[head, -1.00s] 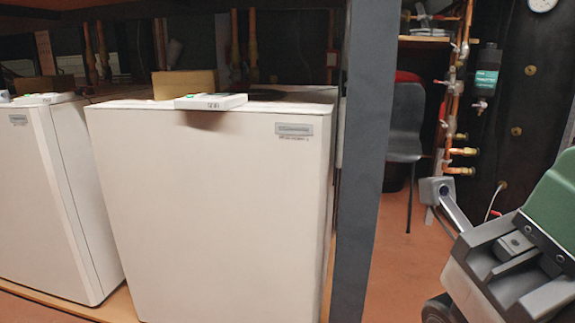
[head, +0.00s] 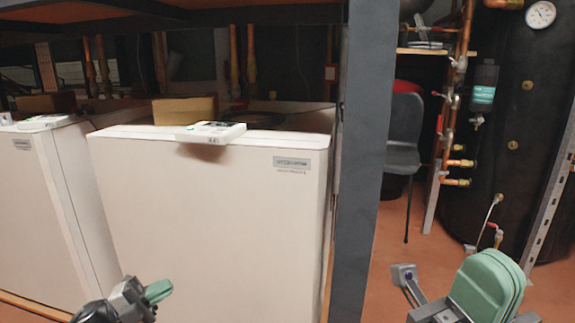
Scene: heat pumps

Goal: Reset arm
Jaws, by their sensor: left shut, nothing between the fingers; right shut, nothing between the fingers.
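My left gripper (head: 158,291) shows at the bottom left, in front of the lower part of the middle white heat pump (head: 215,215). Its green fingers are shut with nothing between them. My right gripper (head: 488,284) is at the bottom right, in front of the reddish floor. Its broad green fingers lie together, shut and empty. The rest of both arms is mostly cut off by the bottom edge.
A second white heat pump (head: 45,215) stands at the left. A controller (head: 211,132) lies on the middle unit. A dark grey post (head: 365,170) stands between my grippers. A grey chair (head: 404,140), copper pipes (head: 465,70) and a black tank (head: 515,140) are behind.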

